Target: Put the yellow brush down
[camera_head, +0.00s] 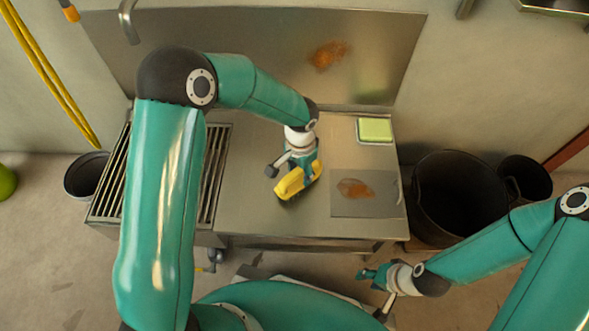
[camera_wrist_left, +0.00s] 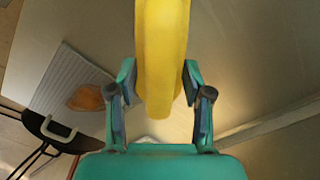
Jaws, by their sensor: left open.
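The yellow brush (camera_head: 298,180) is at the steel worktop, right of its grate, under my left gripper (camera_head: 292,172). In the left wrist view the brush (camera_wrist_left: 162,55) lies between the two spread fingers of my left gripper (camera_wrist_left: 161,85). The jaws are open around it, with narrow gaps at the sides. Whether its underside rests fully on the worktop is hidden. My right gripper (camera_head: 372,285) is in front of the worktop, away from the brush; its jaw opening is too small to tell.
The worktop (camera_head: 255,215) has a slatted grate (camera_head: 213,175) on the left. A grey mat (camera_head: 385,205) with a brown stain (camera_head: 355,188) is right of the brush. A green sponge (camera_head: 375,129) lies behind it. Dark buckets (camera_head: 455,195) stand right. Another stain (camera_head: 328,55) marks the back panel.

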